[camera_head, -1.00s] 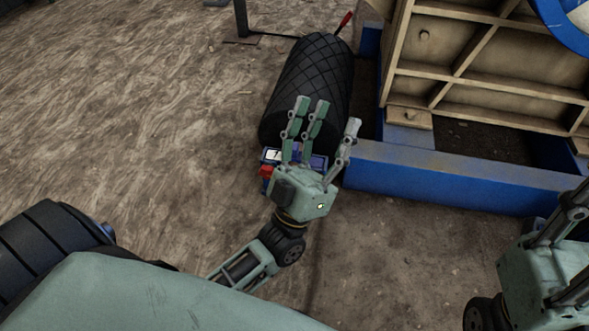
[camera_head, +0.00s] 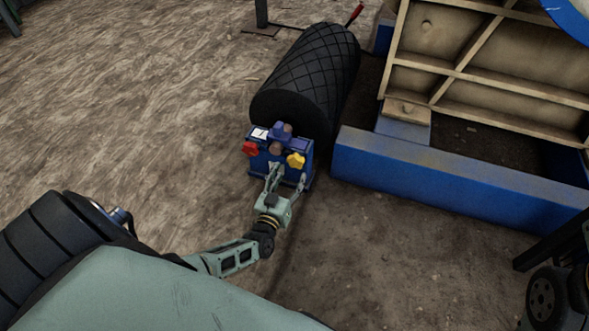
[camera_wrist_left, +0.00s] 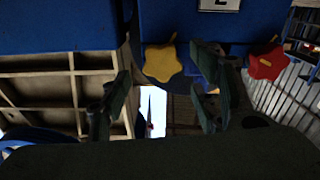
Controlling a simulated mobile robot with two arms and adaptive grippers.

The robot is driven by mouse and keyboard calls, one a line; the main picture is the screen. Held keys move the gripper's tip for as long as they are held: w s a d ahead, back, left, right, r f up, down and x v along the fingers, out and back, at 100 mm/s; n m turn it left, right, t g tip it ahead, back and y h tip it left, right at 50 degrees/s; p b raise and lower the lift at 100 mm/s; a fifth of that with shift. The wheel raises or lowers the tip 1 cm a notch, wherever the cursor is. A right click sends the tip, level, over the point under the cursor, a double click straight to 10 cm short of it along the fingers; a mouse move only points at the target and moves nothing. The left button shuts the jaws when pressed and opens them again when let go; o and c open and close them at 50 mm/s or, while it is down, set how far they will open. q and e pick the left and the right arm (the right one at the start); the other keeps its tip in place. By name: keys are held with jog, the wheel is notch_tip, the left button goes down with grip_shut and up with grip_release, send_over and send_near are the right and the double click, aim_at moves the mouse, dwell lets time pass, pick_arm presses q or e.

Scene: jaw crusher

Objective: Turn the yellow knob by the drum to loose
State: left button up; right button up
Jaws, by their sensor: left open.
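The yellow knob (camera_head: 296,160) is on the right of the front of a blue control box (camera_head: 262,178), at the near end of the black drum (camera_head: 305,80). My left gripper (camera_head: 287,176) is open just in front of the box, its fingers below and close to the yellow knob. In the left wrist view the yellow knob (camera_wrist_left: 163,62) shows between the spread fingers of the left gripper (camera_wrist_left: 162,72), nearer the right finger in the picture. I see no clear contact. Of my right arm only a dark part shows at the lower right of the head view.
A red knob (camera_head: 250,148) is on the left of the same box, and in the left wrist view it (camera_wrist_left: 267,65) is outside the fingers. A blue frame (camera_head: 450,180) with a beige ribbed panel (camera_head: 470,50) stands close on the right. The ground on the left is clear.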

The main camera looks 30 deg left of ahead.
aim_at(296, 165)
pick_arm(q)
jog(key=b+x, duration=0.1)
jog(key=x, duration=0.3)
jog(key=shift+f+b, duration=0.15)
jog(key=shift+b, duration=0.2)
jog(key=shift+w, duration=0.5)
jog(key=c, duration=1.1)
